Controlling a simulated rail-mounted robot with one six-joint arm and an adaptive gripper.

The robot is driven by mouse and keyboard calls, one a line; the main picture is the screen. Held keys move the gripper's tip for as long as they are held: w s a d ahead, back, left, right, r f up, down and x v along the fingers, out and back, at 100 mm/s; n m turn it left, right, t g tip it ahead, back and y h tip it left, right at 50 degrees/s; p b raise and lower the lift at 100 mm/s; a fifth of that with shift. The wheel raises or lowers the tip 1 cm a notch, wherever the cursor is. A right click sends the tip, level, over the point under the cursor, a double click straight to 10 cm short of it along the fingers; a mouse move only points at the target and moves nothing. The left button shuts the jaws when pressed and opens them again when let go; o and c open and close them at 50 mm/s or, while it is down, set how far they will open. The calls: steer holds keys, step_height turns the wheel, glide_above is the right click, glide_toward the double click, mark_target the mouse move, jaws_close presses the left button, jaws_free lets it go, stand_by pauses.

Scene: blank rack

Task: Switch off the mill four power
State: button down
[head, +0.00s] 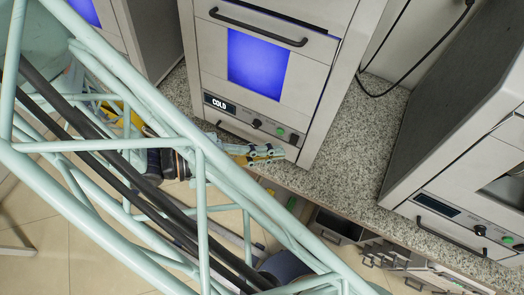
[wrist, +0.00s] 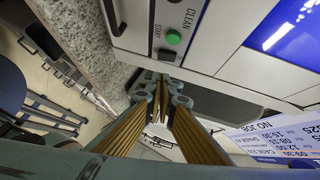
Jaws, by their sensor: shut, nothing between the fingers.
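A light grey machine (head: 212,55) with a lit blue window (head: 258,65) stands on the counter in the head view. Its lower panel has a display reading "COLD" (head: 219,104), a black knob (head: 256,123) and a green button (head: 281,131). The wrist view shows the green button (wrist: 173,38) close up, beside the words "CLEAN" and "START". My gripper (head: 268,154) is shut and empty, just below this panel. Its fingertips (wrist: 164,84) meet below the button in the wrist view, and I cannot tell whether they touch the machine. I see no label naming mill four.
A second grey machine (head: 450,190) with a display, knob and handle (head: 450,237) stands at the right on the speckled counter (head: 345,145). Bare counter lies between the machines. A black cable (head: 420,65) hangs behind. A printed sheet (wrist: 275,138) shows at the wrist view's right.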

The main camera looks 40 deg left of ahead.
mark_target(295, 143)
steer(key=shift+w+a+f, duration=0.1)
steer(key=shift+w+f, duration=0.2)
steer(key=shift+w, duration=0.4)
steer(key=shift+w+d+f, duration=0.1)
steer(key=shift+w+f, duration=0.2)
steer(key=shift+w, duration=0.4)
steer(key=shift+w+a+f, duration=0.1)
steer(key=shift+w+f, duration=0.2)
steer(key=shift+w, duration=0.4)
steer(key=shift+a+f, duration=0.1)
steer(key=shift+f, duration=0.05)
